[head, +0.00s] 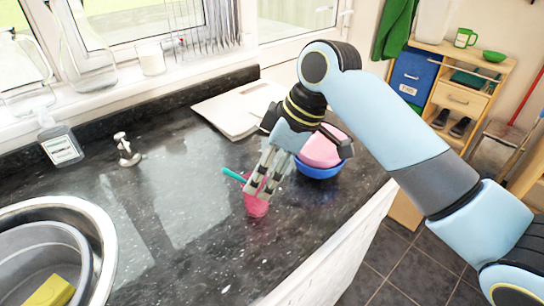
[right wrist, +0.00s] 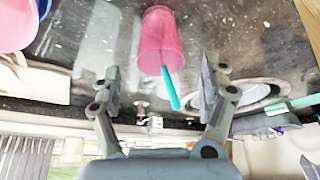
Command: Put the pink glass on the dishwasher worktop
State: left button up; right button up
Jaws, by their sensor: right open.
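The pink glass (head: 256,207) stands on the black speckled worktop (head: 190,235), near its front edge, with a teal stick-like item (head: 233,175) leaning out of it. My right gripper (head: 262,188) points down at the glass, its fingers partly hiding it. In the right wrist view the pink glass (right wrist: 160,38) shows between and beyond the open fingers of my right gripper (right wrist: 162,78), with a gap at each side. The teal item (right wrist: 170,88) reaches toward the gripper. I cannot tell which part of the worktop is over the dishwasher. My left gripper is not in view.
A blue bowl (head: 318,170) with a pink bowl (head: 322,150) in it stands right behind my gripper. A sink (head: 100,255) with a grey tub is at the left. The worktop between sink and glass is clear.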

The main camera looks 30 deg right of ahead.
jog(key=shift+v, duration=1.7)
jog(key=s+d+f+m+h, duration=0.15)
jog(key=s+m, duration=0.25)
jog(key=s, duration=0.5)
jog(key=s+d+f+m+h, duration=0.1)
jog(key=s+f+m+h, duration=0.2)
jog(key=s, duration=0.7)
notch_tip(320, 180, down, 34)
jog(key=s+d+m+g+b, duration=0.1)
jog(key=s+d+b, duration=0.15)
jog(key=b, duration=0.65)
jog(key=s+f+b, duration=0.3)
jog(key=s+f, duration=0.5)
jog(key=f, duration=0.3)
jog(key=s+d+f+g+b, duration=0.1)
jog(key=s+f+b, duration=0.2)
jog(key=s+f, duration=0.6)
notch_tip(320, 180, down, 3)
jog(key=shift+s+d+r+m+b, duration=0.2)
jog(key=shift+s+m+b, duration=0.1)
jog(key=shift+s, duration=0.15)
jog(key=shift+c, duration=0.4)
